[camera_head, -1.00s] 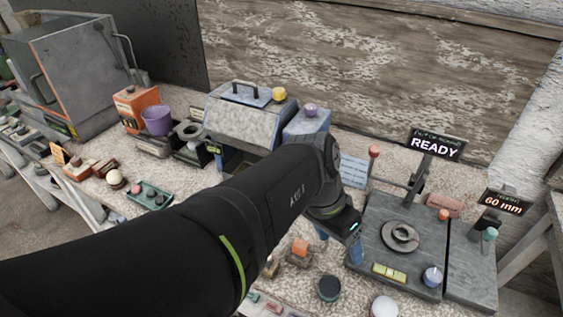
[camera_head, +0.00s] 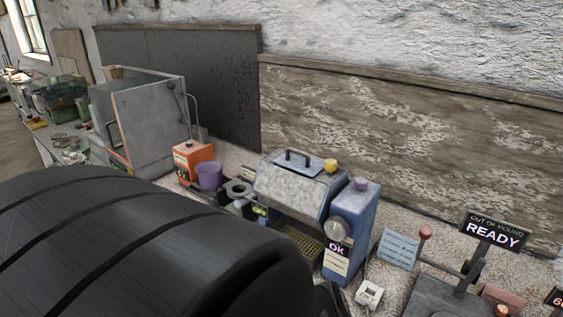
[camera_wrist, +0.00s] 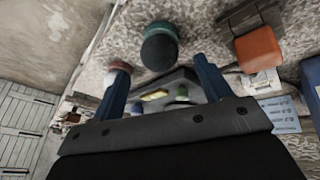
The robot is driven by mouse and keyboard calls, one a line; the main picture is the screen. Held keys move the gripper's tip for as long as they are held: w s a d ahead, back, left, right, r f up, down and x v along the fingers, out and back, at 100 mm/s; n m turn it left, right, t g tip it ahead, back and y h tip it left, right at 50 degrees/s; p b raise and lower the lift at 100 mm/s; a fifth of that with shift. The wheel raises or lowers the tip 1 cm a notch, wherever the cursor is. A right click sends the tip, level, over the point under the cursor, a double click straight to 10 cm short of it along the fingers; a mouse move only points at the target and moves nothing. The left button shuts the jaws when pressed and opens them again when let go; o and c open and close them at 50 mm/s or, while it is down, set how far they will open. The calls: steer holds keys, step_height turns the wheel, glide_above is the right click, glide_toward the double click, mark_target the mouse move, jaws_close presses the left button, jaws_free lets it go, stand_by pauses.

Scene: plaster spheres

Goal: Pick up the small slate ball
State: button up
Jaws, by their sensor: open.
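A small dark round object (camera_wrist: 159,48), slate to dark green in tone, shows in the wrist view just beyond the fingertips. It may be the small slate ball, but its colour is too dim to be sure. My gripper (camera_wrist: 160,66) is open, its two blue fingers spread with nothing held between them. The round object lies roughly in line with the gap; I cannot tell how far away it is. In the head view my black arm fills the lower left and hides the bench front, and my gripper is out of sight.
An orange block (camera_wrist: 258,48) lies right of the fingers, and a reddish-topped object (camera_wrist: 118,74) is close by the left fingertip. The blue-grey machine (camera_head: 300,190), purple cup (camera_head: 209,176) and READY sign (camera_head: 494,233) stand along the bench.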

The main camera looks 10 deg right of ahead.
steer(key=shift+x, duration=2.2)
steer(key=shift+c, duration=0.2)
steer(key=c, duration=1.1)
